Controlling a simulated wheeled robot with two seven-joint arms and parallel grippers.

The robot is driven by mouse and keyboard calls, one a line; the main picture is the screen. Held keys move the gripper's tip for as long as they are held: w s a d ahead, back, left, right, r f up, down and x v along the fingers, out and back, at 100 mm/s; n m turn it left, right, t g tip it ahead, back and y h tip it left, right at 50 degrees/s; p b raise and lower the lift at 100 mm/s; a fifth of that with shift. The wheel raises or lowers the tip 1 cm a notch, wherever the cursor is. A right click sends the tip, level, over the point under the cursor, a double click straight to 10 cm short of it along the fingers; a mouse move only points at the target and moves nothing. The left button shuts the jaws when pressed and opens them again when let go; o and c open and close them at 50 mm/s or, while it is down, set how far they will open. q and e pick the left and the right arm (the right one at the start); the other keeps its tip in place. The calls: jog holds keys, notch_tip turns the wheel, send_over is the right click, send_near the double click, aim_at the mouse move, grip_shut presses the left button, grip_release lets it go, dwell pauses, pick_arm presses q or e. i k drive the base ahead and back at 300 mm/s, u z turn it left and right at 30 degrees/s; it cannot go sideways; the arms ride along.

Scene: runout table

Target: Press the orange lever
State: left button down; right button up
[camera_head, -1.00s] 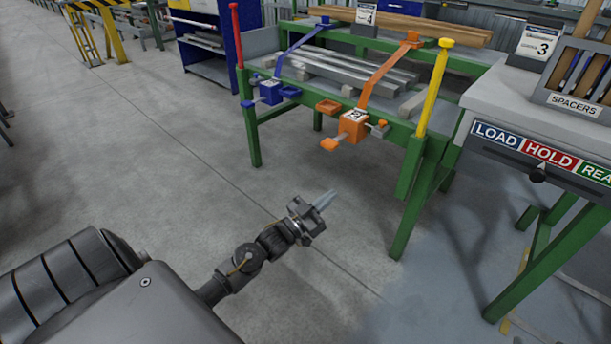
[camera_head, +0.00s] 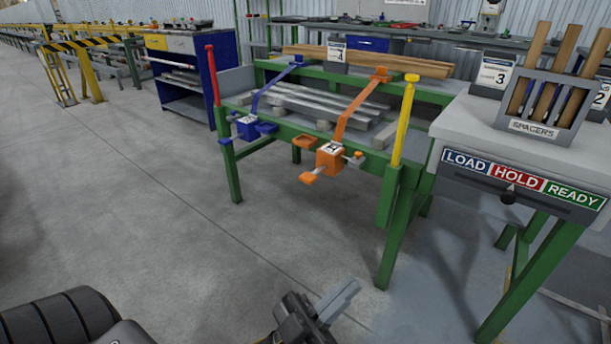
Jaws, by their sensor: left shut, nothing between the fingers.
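The orange lever unit is mounted on the front rail of the green runout table (camera_head: 350,153). It has an orange box (camera_head: 329,158) with a white label on top and an orange pedal-like lever (camera_head: 309,177) sticking out toward me at lower left. A long orange arm (camera_head: 355,112) runs up and back from the box. My left gripper (camera_head: 343,297) is low at the bottom of the view, shut and empty, well apart from the lever and nearer to me. My right gripper is not in view.
A similar blue unit (camera_head: 246,128) sits left on the same rail. A red post (camera_head: 212,75) and a yellow post (camera_head: 404,118) stand at the table's corners. At right is a grey bench (camera_head: 460,118) with a LOAD/HOLD/READY panel (camera_head: 520,180). The floor (camera_head: 190,240) in front is clear.

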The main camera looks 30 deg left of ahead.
aim_at(308, 178)
jog(key=z, duration=2.35)
jog(key=k, duration=0.9)
jog(key=u, duration=1.55)
